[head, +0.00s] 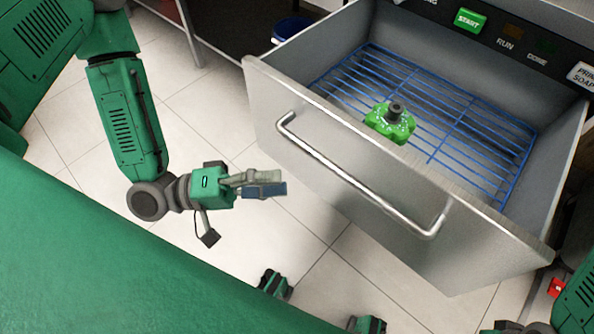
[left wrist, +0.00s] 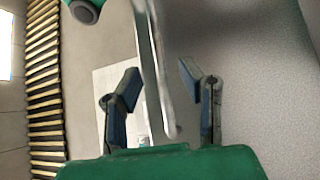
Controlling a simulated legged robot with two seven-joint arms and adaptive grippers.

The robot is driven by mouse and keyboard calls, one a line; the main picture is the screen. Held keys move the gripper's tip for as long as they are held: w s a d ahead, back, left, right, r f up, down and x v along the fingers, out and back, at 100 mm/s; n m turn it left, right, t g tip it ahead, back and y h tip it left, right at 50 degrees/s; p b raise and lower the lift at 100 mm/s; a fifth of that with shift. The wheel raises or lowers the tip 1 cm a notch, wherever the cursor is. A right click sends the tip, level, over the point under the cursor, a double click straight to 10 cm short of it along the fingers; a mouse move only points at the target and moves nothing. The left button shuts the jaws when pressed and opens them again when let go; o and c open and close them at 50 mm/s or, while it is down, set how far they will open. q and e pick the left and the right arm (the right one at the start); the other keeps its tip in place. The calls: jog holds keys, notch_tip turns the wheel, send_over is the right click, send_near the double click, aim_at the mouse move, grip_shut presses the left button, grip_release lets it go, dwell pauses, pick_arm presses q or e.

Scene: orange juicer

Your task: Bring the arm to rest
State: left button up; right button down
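My left gripper (head: 264,183) hangs in the air to the left of the open drawer's metal front (head: 400,190). Its fingers are apart with nothing held, as the left wrist view (left wrist: 160,92) shows. In that view a metal edge or bar (left wrist: 155,65) shows in the gap between the fingers, further off; I cannot tell which part it is. The drawer's bar handle (head: 350,172) is to the right of the gripper and apart from it in the head view. A green translucent item with a dark knob (head: 391,121) sits on the blue wire rack (head: 460,125) inside the drawer.
The machine's dark panel with a green START button (head: 469,20) is behind the drawer. Tiled floor (head: 300,215) lies open below the left gripper.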

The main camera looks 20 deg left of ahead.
pick_arm(q)
jog(key=shift+a, duration=0.1)
dwell(0.3)
notch_tip(320, 180, down, 9)
jog(key=m+g+y+p, duration=0.3)
jog(key=y+p, duration=0.1)
jog(key=y, duration=0.4)
jog(key=s+a+f+m+g+y+p, duration=0.1)
jog(key=s+a+g+y, duration=0.4)
jog(key=a, duration=0.7)
jog(key=s+f+y+p, duration=0.1)
jog(key=s+y+p, duration=0.1)
jog(key=y, duration=0.2)
jog(key=shift+s+y, duration=0.3)
jog(key=shift+s, duration=0.05)
jog(key=shift+w, duration=0.1)
